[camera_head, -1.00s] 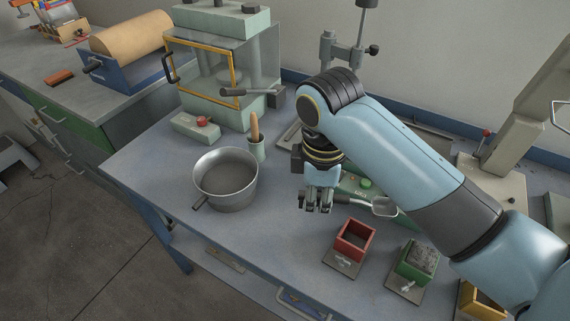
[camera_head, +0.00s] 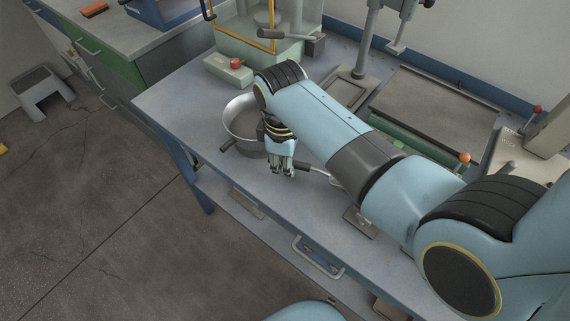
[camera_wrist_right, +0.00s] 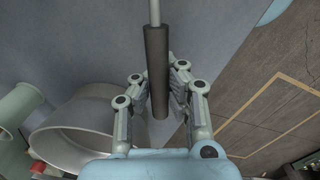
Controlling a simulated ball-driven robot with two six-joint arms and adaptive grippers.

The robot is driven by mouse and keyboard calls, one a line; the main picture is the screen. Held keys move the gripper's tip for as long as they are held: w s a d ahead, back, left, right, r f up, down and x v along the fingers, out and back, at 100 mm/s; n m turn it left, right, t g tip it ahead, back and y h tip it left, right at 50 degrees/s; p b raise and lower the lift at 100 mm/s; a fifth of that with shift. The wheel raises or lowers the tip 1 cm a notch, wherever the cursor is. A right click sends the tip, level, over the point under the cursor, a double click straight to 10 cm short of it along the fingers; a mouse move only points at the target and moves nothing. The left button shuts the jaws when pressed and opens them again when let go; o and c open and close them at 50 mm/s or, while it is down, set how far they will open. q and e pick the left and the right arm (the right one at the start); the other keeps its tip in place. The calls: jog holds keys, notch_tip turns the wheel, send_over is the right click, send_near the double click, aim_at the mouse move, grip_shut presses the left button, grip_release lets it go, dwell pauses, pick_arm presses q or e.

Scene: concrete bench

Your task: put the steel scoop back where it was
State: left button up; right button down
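My right gripper (camera_head: 280,168) is shut on the dark handle of the steel scoop. It holds the scoop above the bench, near its front edge, just in front of the metal pot (camera_head: 240,113). In the head view the scoop's light rod and part of its bowl (camera_head: 334,181) show to the right of the gripper, partly hidden by my arm. In the right wrist view the dark handle (camera_wrist_right: 156,75) lies between the two fingers (camera_wrist_right: 160,100), and a light rod runs on from its far end. The bowl is out of that view. My left gripper is not in view.
A grey plate (camera_head: 361,222) shows below my right arm; what stands on it is hidden. A press with a yellow frame (camera_head: 245,37) and a red button (camera_head: 235,63) stands behind the pot. A grey tray (camera_head: 437,108) lies at the back right. The bench's left front is clear.

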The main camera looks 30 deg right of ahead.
jog(key=shift+f, duration=0.4)
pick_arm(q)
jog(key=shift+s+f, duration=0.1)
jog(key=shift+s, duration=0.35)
pick_arm(e)
jog(key=shift+f, duration=0.1)
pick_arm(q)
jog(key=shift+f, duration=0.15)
pick_arm(e)
jog(key=shift+f, duration=0.5)
jog(key=c, duration=1.5)
grip_release()
jog(key=shift+r, duration=0.1)
